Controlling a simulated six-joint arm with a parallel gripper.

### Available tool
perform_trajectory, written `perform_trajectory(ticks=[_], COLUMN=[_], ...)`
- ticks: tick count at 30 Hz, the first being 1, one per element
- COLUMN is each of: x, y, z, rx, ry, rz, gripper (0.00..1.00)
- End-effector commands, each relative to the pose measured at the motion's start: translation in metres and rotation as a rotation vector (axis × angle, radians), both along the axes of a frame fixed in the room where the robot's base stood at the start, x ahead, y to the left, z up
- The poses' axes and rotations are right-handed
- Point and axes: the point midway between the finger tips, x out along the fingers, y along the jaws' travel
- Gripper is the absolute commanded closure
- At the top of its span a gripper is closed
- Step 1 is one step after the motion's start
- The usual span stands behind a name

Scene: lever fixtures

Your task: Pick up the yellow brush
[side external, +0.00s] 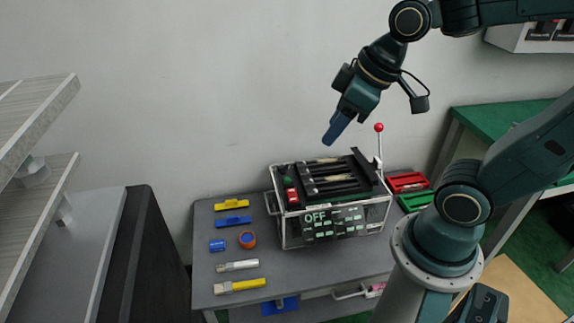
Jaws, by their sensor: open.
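The yellow brush (244,285) lies flat near the front edge of the grey table, its pale end to the left and its yellow handle to the right. My gripper (332,136) hangs high above the table, up and to the right of the brush and well apart from it. Its blue fingers point down and to the left, over the lever fixture. It is open, with nothing visible between the fingers; they overlap from this side.
A lever fixture (330,202) with an "OFF" panel and a red-knobbed lever (379,140) stands right of the brush. A white-handled tool (237,265) lies just behind the brush. Blue and yellow pieces (232,204) and a round orange-blue item (247,239) lie farther back.

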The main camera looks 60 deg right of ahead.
Motion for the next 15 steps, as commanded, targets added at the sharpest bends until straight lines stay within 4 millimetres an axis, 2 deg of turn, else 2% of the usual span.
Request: perform_trajectory(ticks=[6,15], x=[0.031,0.068], y=[0.007,0.017], z=[-0.027,-0.068], rx=[-0.002,0.024], ry=[0.028,0.035], rz=[0.146,0.329], gripper=[0.56,0.56])
